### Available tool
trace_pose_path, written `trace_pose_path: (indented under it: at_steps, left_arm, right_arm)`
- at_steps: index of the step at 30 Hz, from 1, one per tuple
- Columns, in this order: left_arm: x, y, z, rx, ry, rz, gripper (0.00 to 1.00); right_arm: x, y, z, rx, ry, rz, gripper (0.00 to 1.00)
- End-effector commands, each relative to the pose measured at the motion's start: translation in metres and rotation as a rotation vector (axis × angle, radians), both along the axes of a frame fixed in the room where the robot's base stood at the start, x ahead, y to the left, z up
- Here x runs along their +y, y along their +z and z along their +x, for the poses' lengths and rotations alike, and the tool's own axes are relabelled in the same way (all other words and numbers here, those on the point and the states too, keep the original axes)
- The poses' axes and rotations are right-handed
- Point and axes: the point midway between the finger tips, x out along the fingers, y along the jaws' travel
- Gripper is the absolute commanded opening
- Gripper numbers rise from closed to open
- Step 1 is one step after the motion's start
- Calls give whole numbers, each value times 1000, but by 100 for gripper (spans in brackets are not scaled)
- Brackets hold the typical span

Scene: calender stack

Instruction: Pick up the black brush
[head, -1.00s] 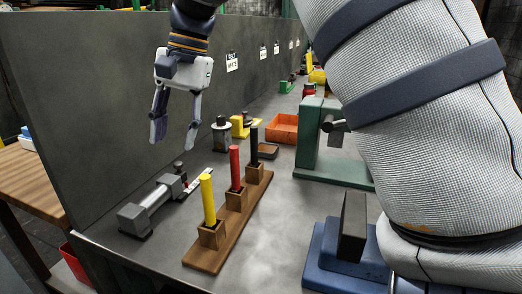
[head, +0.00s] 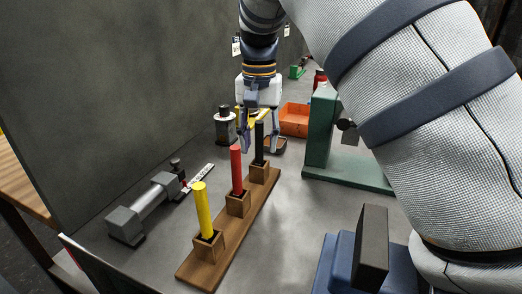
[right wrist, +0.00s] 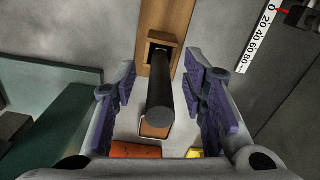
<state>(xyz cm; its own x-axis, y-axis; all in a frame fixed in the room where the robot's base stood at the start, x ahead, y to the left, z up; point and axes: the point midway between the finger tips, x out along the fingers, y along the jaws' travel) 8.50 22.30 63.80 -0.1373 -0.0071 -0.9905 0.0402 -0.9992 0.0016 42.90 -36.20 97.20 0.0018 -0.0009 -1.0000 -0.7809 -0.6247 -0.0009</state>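The black brush (head: 259,143) shows as a dark upright cylinder standing in the far holder of a wooden rack (head: 223,249). A red one (head: 236,170) and a yellow one (head: 203,210) stand in the rack's other holders. My right gripper (head: 261,146) is open at the top of the black brush. In the right wrist view, the black brush (right wrist: 160,104) lies between the two spread fingers (right wrist: 165,105), with a gap on each side. My left gripper is not in view.
A green metal stand (head: 320,140) is right of the rack, with an orange bin (head: 294,119) behind. A grey cylinder device (head: 146,205) lies to the left. A blue block base (head: 338,262) is at front right. A grey wall (head: 120,90) borders the bench.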

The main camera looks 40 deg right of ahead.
Motion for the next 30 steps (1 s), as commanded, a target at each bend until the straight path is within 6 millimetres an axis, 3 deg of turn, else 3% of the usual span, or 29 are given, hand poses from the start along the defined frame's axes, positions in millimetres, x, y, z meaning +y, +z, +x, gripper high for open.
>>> trace_pose_path:
  at_steps: [8,13,24,26,30]
  left_arm:
    - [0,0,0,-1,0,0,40]
    - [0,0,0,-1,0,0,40]
    - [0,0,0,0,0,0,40]
    - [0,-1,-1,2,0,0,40]
    - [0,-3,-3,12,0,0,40]
  right_arm:
    - [0,-8,0,-1,0,1,39]
    - [0,-8,0,-1,-1,1,0]
    - [0,-5,1,-2,0,1,0]
    - [0,4,1,-3,0,0,0]
    - [0,39,2,-4,1,0,0]
